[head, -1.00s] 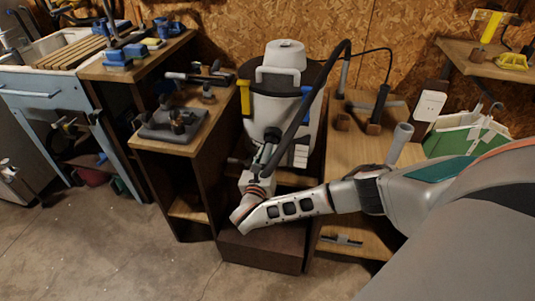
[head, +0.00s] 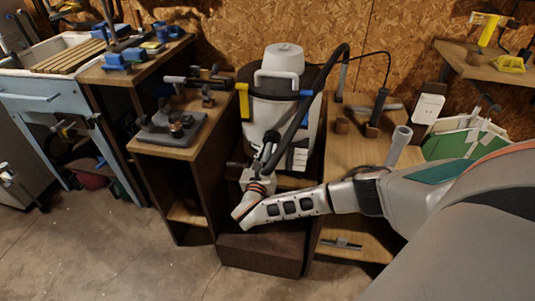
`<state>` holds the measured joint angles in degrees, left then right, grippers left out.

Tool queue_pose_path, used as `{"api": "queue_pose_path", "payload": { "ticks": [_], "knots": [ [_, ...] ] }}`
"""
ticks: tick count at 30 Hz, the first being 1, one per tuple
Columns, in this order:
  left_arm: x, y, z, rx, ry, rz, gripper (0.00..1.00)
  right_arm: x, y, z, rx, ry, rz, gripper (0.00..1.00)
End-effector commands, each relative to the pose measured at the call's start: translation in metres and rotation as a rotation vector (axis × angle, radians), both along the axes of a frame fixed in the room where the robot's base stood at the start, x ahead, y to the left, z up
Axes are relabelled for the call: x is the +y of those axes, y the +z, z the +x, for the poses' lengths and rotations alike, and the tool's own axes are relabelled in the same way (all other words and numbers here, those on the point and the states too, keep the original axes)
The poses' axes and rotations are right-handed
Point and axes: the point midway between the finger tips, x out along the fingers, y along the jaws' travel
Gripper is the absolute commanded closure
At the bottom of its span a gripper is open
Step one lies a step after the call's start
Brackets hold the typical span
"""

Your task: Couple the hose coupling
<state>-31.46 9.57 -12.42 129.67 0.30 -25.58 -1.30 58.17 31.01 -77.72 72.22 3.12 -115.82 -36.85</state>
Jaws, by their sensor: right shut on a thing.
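My right arm reaches in from the right, and my right gripper (head: 268,160) is in front of the white vacuum canister (head: 287,95). It is shut on the black hose (head: 303,118) near the hose's lower end. The hose runs from there up and right, arching at the top beside the canister. The coupling at the hose end is too small and partly hidden by the gripper, so I cannot tell whether it touches the canister's front. My left gripper is not in the view.
A grey fixture (head: 172,128) stands on the left cabinet. A dark brown box (head: 262,247) lies below my right arm. The right wooden bench (head: 355,148) holds a grey tube (head: 399,145). A blue sink cabinet (head: 45,90) is at far left. The concrete floor in front is clear.

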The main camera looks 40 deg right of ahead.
Motion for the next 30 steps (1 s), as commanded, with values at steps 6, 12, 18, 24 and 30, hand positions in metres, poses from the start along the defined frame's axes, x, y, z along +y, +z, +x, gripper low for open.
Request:
{"api": "queue_pose_path", "payload": {
  "ticks": [6, 12, 18, 24, 30],
  "knots": [
    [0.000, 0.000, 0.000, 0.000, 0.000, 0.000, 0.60, -0.002, 0.001, 0.001, -0.001, 0.000, 0.000, 0.59],
    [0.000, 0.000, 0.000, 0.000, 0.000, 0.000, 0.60, -0.001, 0.000, 0.001, -0.001, 0.000, -0.001, 0.59],
    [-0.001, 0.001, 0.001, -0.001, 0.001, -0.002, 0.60, 0.004, -0.001, -0.003, 0.002, 0.003, 0.002, 0.59],
    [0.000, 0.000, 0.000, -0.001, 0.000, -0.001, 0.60, 0.029, -0.003, -0.024, 0.004, 0.003, 0.006, 0.59],
    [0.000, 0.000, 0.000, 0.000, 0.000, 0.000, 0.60, 0.060, -0.002, -0.051, 0.002, 0.003, 0.004, 0.59]
  ]
}}
